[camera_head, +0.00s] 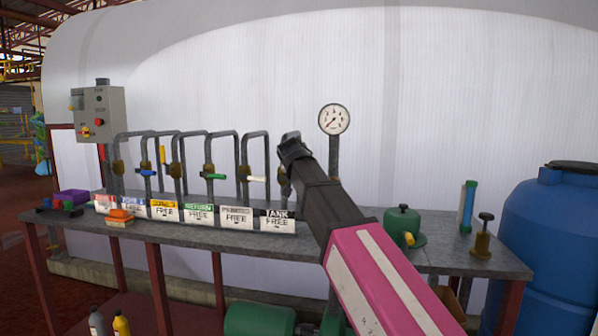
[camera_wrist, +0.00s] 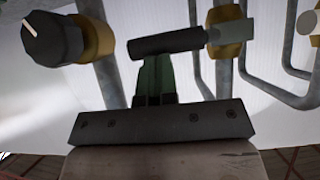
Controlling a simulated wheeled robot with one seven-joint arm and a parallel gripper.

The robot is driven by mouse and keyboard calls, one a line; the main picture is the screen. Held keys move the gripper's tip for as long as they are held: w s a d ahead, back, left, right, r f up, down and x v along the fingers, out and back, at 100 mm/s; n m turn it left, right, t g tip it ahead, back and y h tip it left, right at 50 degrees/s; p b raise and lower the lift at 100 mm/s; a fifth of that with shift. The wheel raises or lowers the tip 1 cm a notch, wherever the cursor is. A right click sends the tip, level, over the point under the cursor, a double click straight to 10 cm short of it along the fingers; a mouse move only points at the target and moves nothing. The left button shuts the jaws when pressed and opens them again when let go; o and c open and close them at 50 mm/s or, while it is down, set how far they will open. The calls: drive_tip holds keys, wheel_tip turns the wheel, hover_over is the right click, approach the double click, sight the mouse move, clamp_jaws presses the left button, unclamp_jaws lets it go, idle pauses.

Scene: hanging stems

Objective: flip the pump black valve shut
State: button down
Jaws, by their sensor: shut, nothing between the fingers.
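My gripper (camera_head: 291,147) is shut and empty at the rightmost bent pipe in the head view. Its closed fingers (camera_wrist: 156,62) point at a black lever handle (camera_wrist: 165,42) in the wrist view. The handle reaches sideways from a pale stub on a brass valve body (camera_wrist: 230,20), across the grey pipe. The fingertips are at or very close to the handle; I cannot tell if they touch. In the head view the handle is hidden behind my gripper, and only a brass body (camera_head: 283,176) shows beside it. The black-topped label (camera_head: 277,220) below reads TANK FREE.
Other pipes carry blue (camera_head: 147,173), green (camera_head: 214,177) and white (camera_head: 257,179) levers to the left. A gauge (camera_head: 333,119) stands at right. A black knob (camera_wrist: 52,38) on brass is close to the fingers. The bench (camera_head: 190,237) holds a green pump-like part (camera_head: 403,226).

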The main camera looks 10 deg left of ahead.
drive_tip(key=shift+d+f, duration=0.1)
drive_tip(key=shift+f, duration=0.2)
idle(0.4)
